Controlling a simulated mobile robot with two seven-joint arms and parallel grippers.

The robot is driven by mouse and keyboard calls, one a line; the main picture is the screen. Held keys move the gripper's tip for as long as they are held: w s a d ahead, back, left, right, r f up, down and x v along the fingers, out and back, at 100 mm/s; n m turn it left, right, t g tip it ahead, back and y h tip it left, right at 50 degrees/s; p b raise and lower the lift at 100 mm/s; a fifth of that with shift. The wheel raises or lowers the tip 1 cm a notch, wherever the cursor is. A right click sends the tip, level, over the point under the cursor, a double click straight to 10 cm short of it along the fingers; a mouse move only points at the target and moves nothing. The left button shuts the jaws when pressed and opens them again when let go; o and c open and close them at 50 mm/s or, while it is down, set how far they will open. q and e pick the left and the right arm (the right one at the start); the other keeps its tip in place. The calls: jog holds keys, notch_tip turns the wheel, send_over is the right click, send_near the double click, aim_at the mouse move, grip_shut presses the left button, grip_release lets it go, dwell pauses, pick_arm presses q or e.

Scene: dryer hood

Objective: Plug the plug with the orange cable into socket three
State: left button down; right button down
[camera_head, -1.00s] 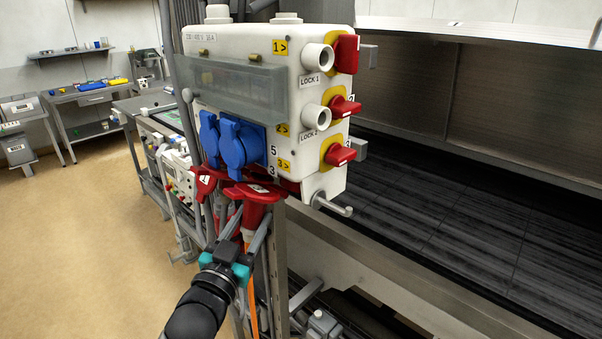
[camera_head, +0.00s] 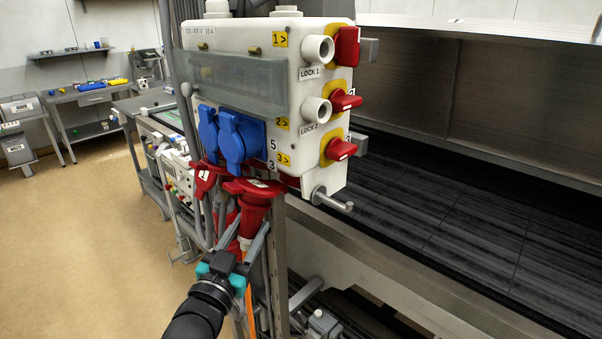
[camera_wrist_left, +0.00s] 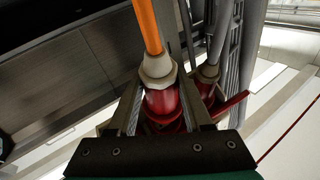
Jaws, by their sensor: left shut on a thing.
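The red plug (camera_head: 252,222) with the orange cable (camera_head: 249,304) stands nearly upright under the switch box. Its top meets the red socket with its flap (camera_head: 255,187), below the yellow label 3. Whether it is seated there is hidden. My left gripper (camera_head: 250,240) is shut on this plug from below. In the left wrist view the red plug (camera_wrist_left: 162,103), its pale collar and the orange cable (camera_wrist_left: 148,25) lie between the two fingers (camera_wrist_left: 164,100). My right gripper is not in view.
A second red plug (camera_wrist_left: 206,88) with a grey cable is close beside the held one. The white switch box (camera_head: 300,100) has blue sockets (camera_head: 236,142) and red switches. A metal hook (camera_head: 332,202) sticks out at its lower corner. A metal post stands right of the cables.

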aim_at(244, 236)
pick_arm(q)
jog(key=shift+s+a+f, duration=0.1)
jog(key=shift+s+f, duration=0.05)
jog(key=shift+f, duration=0.2)
jog(key=shift+s, duration=0.1)
jog(key=shift+r+p+v, duration=0.2)
jog(key=shift+p+v, duration=0.4)
jog(key=shift+v, duration=0.95)
jog(key=shift+r+p+v, duration=0.15)
jog(key=shift+p+v, duration=0.15)
jog(key=shift+v, duration=0.65)
jog(key=shift+r+p+v, duration=0.1)
jog(key=shift+p+v, duration=0.2)
jog(key=shift+v, duration=0.6)
